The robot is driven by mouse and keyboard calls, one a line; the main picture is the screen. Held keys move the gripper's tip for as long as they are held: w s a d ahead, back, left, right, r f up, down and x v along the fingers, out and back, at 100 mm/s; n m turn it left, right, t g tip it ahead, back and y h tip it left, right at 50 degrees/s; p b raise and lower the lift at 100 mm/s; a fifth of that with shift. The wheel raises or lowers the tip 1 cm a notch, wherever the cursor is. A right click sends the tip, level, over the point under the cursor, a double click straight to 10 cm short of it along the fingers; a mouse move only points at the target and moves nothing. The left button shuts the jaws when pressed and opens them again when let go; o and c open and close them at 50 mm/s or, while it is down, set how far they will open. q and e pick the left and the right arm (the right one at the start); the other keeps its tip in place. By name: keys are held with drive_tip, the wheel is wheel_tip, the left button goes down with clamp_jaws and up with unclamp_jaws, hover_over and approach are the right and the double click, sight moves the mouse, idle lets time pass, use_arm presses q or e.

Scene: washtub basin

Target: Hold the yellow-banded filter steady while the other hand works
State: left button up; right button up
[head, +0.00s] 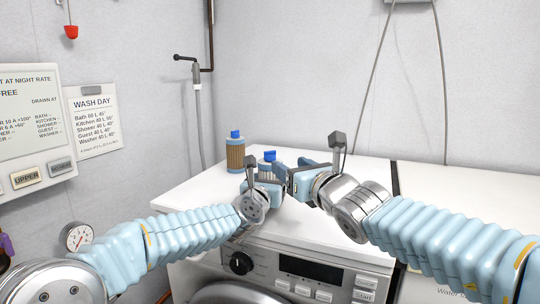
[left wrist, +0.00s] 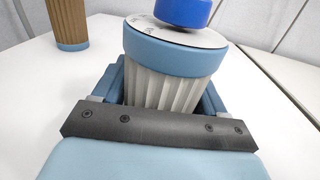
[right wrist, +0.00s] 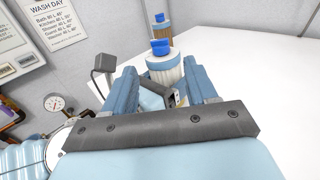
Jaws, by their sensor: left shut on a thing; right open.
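A filter with pale pleats, a blue band and a blue cap (left wrist: 175,62) stands upright between the jaws of my left gripper (left wrist: 160,88), which is shut on it. Its cap shows in the head view (head: 269,155), and it also shows in the right wrist view (right wrist: 164,66). I see no yellow band on it; its lower end is hidden. My right gripper (right wrist: 163,84) is open and empty, close to the held filter and my left gripper. A second filter, with brown pleats and blue bands (head: 235,156), stands upright behind to the left.
Both filters are over the white machine top (head: 208,191), which has free room behind the grippers. A dark gap (head: 395,178) separates it from the white top at right. A control panel (head: 310,270) faces front. A pipe (head: 198,110) runs down the back corner.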

sight(272, 156)
drive_tip(key=x, duration=1.1)
drive_tip(key=shift+w+f, duration=0.15)
drive_tip(key=shift+c, duration=0.5)
drive_tip(key=c, duration=0.8)
drive_tip(key=shift+a+f+m+h, duration=0.15)
drive_tip(key=shift+a+m+h, duration=0.05)
drive_tip(key=shift+m+h, duration=0.25)
drive_tip(key=shift+c, duration=0.2)
drive_tip(key=shift+d+m+t+h, duration=0.1)
drive_tip(key=shift+m+t+h, duration=0.15)
drive_tip(key=shift+t+h, duration=0.25)
drive_tip(key=shift+d, duration=0.1)
drive_tip(key=o, duration=0.9)
drive_tip(key=shift+o, duration=0.2)
